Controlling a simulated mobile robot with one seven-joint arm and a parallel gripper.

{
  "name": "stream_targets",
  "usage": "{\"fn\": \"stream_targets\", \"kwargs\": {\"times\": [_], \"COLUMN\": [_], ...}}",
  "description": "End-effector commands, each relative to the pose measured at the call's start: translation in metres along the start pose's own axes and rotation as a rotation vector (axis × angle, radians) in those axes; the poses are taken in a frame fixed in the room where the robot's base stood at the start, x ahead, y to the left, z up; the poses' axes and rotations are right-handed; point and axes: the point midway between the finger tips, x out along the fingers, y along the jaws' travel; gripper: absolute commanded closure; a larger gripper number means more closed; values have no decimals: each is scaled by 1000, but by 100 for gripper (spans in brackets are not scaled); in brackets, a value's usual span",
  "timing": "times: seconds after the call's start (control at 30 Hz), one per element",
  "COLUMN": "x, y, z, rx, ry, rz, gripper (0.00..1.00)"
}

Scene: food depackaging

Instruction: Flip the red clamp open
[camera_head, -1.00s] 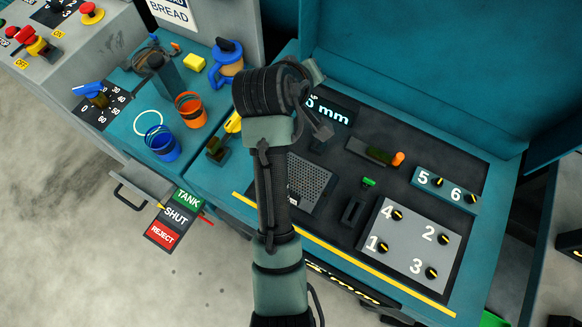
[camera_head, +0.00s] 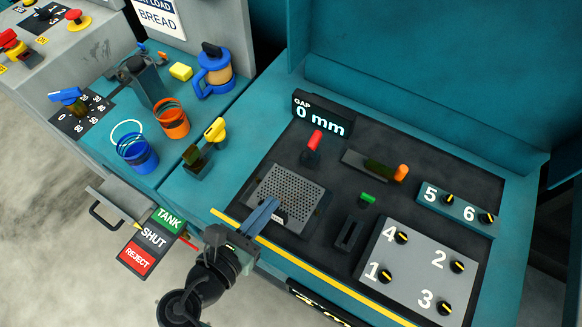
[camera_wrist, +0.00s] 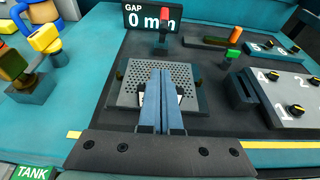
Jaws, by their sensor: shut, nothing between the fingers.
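The red clamp (camera_head: 314,141) is a small lever with a red handle on a dark base, on the black panel just below the gap display. Its handle stands up, tilted slightly. It also shows at the top of the wrist view (camera_wrist: 165,14). My gripper (camera_head: 270,207) is shut and empty, its blue fingers pressed together above the near edge of the perforated plate (camera_head: 288,190). In the wrist view the shut fingers (camera_wrist: 161,76) point towards the clamp, which is farther off, beyond the plate. The gripper does not touch the clamp.
The gap display (camera_head: 322,115) reads 0 mm behind the clamp. An orange-tipped slider (camera_head: 400,173), a green-tipped lever (camera_head: 367,198) and a numbered knob panel (camera_head: 420,260) lie to the right. A yellow-handled lever (camera_head: 215,130), an orange cup (camera_head: 172,120) and a blue cup (camera_head: 137,153) stand left.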

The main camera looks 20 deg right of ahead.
Motion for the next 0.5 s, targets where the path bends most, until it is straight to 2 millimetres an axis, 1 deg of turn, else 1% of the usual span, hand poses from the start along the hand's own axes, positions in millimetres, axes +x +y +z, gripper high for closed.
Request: {"fn": "stream_targets", "kwargs": {"times": [0.03,0.1,0.3,0.4,0.5], "x": [12,28,70,81,90], "y": [0,-1,0,0,0], "z": [0,0,0,14,22], "rx": [2,3,4,6,6], "ry": [0,1,2,0,2], "rz": [-5,-6,-4,-3,-2], "gripper": [100,100,100,100,100]}}
